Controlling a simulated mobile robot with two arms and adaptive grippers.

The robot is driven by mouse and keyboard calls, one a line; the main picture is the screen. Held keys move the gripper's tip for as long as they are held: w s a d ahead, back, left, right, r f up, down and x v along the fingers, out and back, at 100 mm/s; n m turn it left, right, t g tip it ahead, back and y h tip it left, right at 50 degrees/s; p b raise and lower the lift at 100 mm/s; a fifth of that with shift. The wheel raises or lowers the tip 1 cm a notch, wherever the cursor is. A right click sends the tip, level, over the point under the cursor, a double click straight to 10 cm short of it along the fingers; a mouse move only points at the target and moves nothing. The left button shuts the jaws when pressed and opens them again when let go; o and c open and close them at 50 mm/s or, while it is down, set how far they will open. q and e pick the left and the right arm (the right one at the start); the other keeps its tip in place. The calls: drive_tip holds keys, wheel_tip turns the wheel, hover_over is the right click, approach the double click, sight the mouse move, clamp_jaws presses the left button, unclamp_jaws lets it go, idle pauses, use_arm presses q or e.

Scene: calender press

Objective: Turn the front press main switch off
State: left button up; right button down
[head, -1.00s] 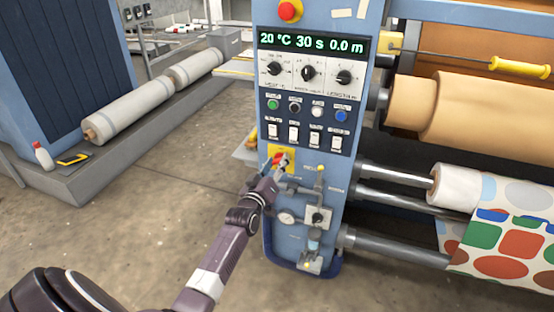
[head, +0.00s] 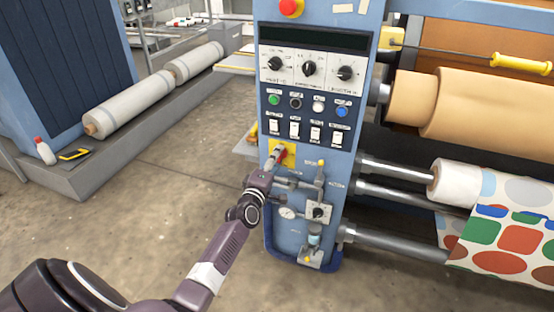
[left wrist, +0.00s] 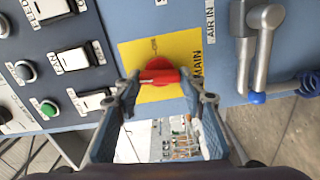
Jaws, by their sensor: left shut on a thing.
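The main switch is a red rotary handle (left wrist: 158,75) on a yellow plate (left wrist: 135,55) marked MAIN, in the left wrist view. In the head view the yellow plate (head: 289,148) sits low on the blue press panel, below the row of white rocker switches. My left gripper (left wrist: 163,88) has one finger on each side of the red handle and is shut on it. In the head view my left gripper (head: 274,166) reaches the plate and hides part of the handle. The panel's display (head: 314,38) is dark. My right gripper is not in view.
An air valve with pipes (head: 318,190) and a gauge sit just below and right of the switch. A red emergency button (head: 291,8) is at the panel's top. Rollers with patterned fabric (head: 500,235) stand to the right.

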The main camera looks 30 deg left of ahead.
use_arm(q)
drive_tip(key=shift+f+n, duration=0.1)
drive_tip(key=shift+n, duration=0.8)
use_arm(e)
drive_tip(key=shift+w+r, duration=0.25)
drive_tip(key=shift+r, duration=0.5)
use_arm(q)
drive_tip(key=o, duration=1.2)
drive_tip(key=shift+c, duration=0.2)
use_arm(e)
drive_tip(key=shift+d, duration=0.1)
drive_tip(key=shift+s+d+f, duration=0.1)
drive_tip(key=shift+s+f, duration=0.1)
use_arm(q)
drive_tip(key=v, duration=1.2)
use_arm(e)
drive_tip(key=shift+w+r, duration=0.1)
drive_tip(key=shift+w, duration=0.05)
